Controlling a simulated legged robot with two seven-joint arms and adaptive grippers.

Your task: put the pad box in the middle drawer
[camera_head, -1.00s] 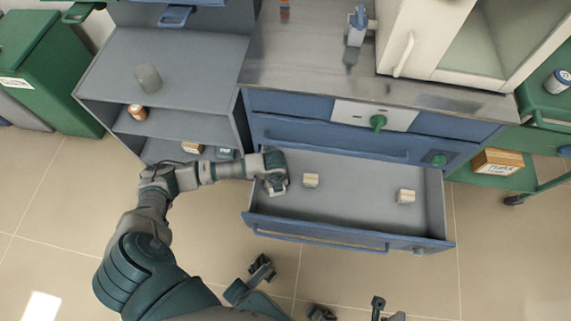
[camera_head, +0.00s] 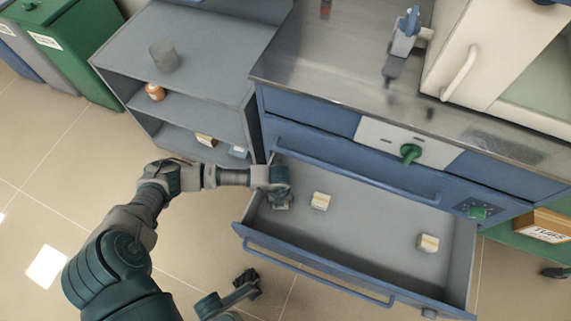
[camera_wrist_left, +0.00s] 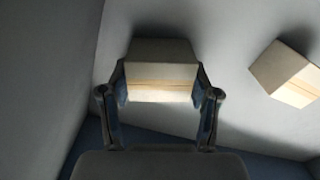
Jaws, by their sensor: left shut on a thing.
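The open drawer (camera_head: 385,240) is pulled out of the blue cabinet, with a grey inside. My left gripper (camera_head: 280,203) is inside it at the left end, pointing down. In the left wrist view my left gripper (camera_wrist_left: 160,92) is shut on a small pale box (camera_wrist_left: 160,72) with a tan stripe, held between both fingers. Whether that box touches the drawer floor I cannot tell. A similar box (camera_head: 320,201) sits on the drawer floor just right of the gripper, and another box (camera_head: 428,243) lies farther right.
A grey shelf unit (camera_head: 200,95) stands left of the drawer, holding a grey cylinder (camera_head: 164,57), an orange jar (camera_head: 154,91) and small boxes (camera_head: 205,140). A steel countertop (camera_head: 345,65) lies above the drawers. The drawer's middle floor has free room.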

